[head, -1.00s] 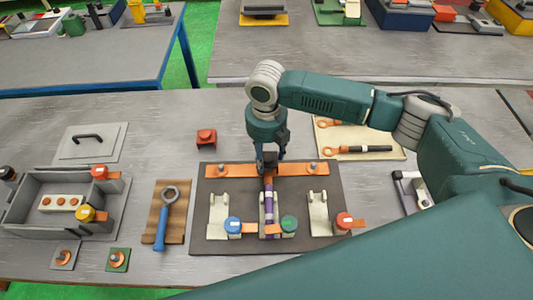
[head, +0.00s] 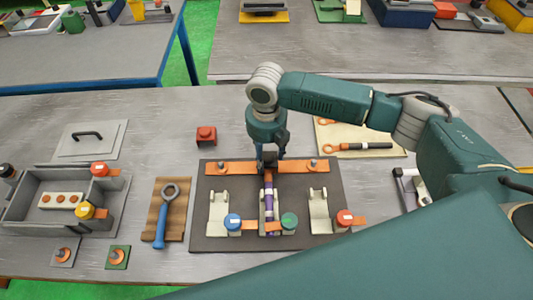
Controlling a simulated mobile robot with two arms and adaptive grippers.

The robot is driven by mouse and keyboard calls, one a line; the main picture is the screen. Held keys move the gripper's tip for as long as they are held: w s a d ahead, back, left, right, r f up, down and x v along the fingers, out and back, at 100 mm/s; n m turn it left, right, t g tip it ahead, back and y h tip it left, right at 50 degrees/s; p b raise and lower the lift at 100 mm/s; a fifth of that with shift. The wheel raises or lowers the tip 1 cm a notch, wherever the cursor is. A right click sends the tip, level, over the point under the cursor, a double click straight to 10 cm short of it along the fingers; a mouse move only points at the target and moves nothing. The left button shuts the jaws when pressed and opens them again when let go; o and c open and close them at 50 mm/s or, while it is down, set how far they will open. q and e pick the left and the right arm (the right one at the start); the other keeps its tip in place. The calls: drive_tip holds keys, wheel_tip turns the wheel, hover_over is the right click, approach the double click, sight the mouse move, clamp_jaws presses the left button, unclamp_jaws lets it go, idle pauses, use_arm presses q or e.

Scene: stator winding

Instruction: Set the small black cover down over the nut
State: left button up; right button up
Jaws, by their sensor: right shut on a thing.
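My right gripper (head: 268,158) points down over the middle of the orange bar (head: 240,169) on the dark mat (head: 330,188). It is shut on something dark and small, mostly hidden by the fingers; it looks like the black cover. The nut is hidden beneath the gripper, so I cannot tell whether the cover touches it. Just in front, a purple-banded rod (head: 268,200) runs from the bar toward the front of the mat. Bolts with nuts show at the bar's left (head: 222,167) and right (head: 313,164). My left gripper is not in view.
Cream brackets (head: 318,205) and blue, green and red round terminals (head: 345,218) stand on the mat. A blue wrench (head: 165,215) lies on a wooden board at left. A grey box (head: 30,215) is farther left. A red block (head: 206,135) sits behind the mat.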

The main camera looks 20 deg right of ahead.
sight(267, 155)
drive_tip(key=shift+f, duration=0.25)
drive_tip(key=o, duration=1.1)
wheel_tip(267, 155, up, 7)
drive_tip(key=p, duration=0.7)
drive_tip(key=shift+f, duration=0.1)
